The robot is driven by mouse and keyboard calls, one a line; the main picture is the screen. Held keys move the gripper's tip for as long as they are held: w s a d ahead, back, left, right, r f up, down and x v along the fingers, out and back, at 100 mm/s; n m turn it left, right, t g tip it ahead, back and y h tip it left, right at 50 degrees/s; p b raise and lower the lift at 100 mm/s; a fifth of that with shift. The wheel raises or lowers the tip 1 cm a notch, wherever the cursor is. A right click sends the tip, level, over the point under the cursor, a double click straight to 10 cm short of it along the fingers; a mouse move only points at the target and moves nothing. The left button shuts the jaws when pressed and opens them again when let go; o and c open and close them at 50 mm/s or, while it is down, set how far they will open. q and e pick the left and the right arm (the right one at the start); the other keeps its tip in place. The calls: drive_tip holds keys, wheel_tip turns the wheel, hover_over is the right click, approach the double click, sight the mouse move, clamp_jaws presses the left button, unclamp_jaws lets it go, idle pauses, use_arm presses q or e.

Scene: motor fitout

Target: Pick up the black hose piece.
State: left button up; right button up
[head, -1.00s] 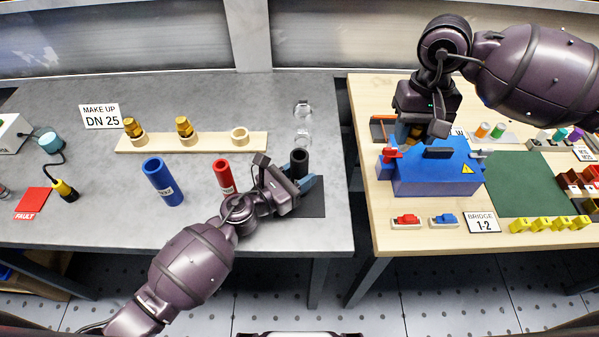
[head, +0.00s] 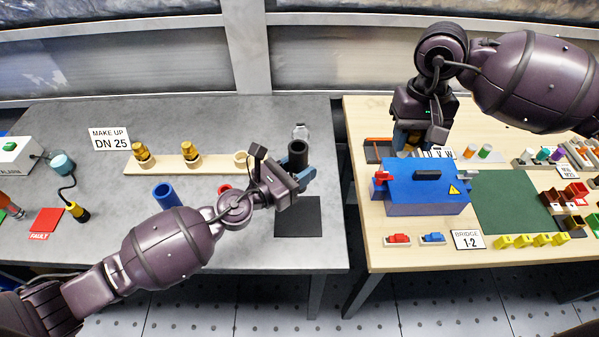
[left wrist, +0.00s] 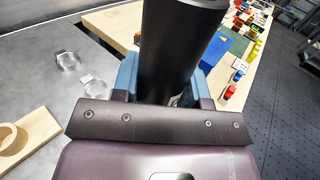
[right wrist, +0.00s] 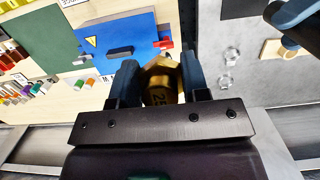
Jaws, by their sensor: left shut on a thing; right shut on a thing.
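The black hose piece (head: 298,153) is upright in my left gripper (head: 300,176), clear above the dark square mat (head: 298,222) on the grey table. In the left wrist view the hose piece (left wrist: 180,45) stands between the two blue fingers, which are shut on it. Its lower end is partly hidden by the gripper. My right gripper (head: 410,138) is behind the blue box on the wooden table. In the right wrist view it is shut on a brass fitting (right wrist: 160,88) marked 25.
A blue hose (head: 166,196) and a red hose (head: 225,188) are near my left arm, partly hidden by it. A wooden rack (head: 212,163) holds two brass fittings. The blue box (head: 425,190) stands on the wooden table.

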use_arm(q)
wheel_tip(320, 180, up, 2)
drive_tip(key=shift+r+b, duration=0.1)
drive_tip(key=shift+b, duration=0.35)
use_arm(e)
drive_tip(key=shift+f, duration=0.2)
use_arm(q)
drive_tip(key=shift+r+b, duration=0.3)
drive_tip(key=shift+r, duration=0.2)
use_arm(e)
drive_tip(key=shift+f, duration=0.2)
drive_tip(key=shift+r+p, duration=0.45)
drive_tip(key=shift+p, duration=0.1)
use_arm(q)
wheel_tip(320, 180, up, 6)
hover_over(290, 164)
drive_tip(key=x, duration=0.2)
drive_tip(key=shift+d+f, duration=0.1)
use_arm(e)
drive_tip(key=shift+r, duration=0.1)
